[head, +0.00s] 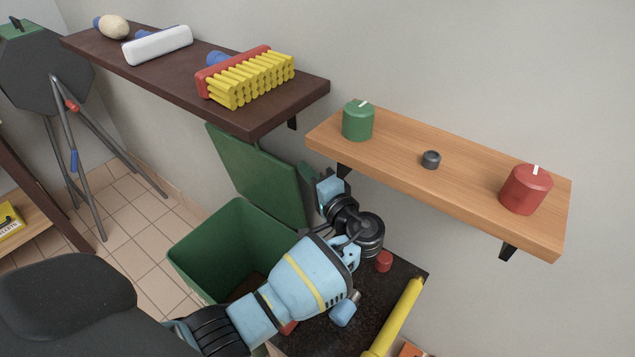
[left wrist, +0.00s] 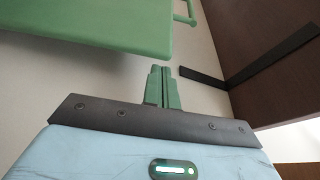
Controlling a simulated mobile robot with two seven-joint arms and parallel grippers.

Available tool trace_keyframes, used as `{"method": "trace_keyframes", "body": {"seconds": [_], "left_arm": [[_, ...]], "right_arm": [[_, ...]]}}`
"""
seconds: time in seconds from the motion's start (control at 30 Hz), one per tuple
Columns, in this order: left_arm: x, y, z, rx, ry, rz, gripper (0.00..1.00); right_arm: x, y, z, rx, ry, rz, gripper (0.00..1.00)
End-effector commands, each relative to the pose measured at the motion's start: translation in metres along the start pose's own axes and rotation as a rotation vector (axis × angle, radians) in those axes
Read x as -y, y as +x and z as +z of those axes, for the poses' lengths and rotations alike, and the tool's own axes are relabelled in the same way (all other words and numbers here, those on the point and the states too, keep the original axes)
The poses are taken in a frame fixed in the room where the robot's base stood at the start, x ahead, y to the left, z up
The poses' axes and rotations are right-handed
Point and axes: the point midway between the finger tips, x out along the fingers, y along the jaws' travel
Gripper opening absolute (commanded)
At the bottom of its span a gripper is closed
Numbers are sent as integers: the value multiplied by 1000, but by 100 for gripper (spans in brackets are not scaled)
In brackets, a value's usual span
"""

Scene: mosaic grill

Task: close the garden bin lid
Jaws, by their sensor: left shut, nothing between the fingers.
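The green garden bin (head: 232,235) stands on the floor against the wall, left of a dark counter. Its lid (head: 258,175) is open and stands upright behind the bin, leaning toward the wall. My left gripper (head: 309,174) is shut and empty, just right of the lid, below the wooden shelf. In the left wrist view the closed fingers (left wrist: 162,72) point at the gap beside the lid (left wrist: 95,25), apart from it in the picture. A thin green handle-like bar (left wrist: 188,12) shows at the lid's side. My right gripper is not in view.
A dark shelf (head: 180,75) with brushes hangs above the lid. The dark counter (head: 400,268) holds a small red object (head: 384,261) and a yellow tube (head: 398,315).

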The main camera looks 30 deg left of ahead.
Motion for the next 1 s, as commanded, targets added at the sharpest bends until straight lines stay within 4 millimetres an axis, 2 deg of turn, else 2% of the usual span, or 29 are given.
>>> {"method": "trace_keyframes", "body": {"seconds": [0.2,0.63,0.77,1.0], "left_arm": [[0,10,0,-1,-1,0,0],[-1,9,4,0,-12,-3,0],[-1,5,15,1,-44,-16,0],[-5,-9,56,3,-175,-61,0]], "right_arm": [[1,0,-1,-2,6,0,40],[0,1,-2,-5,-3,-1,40],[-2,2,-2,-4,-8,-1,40],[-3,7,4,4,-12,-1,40]]}}
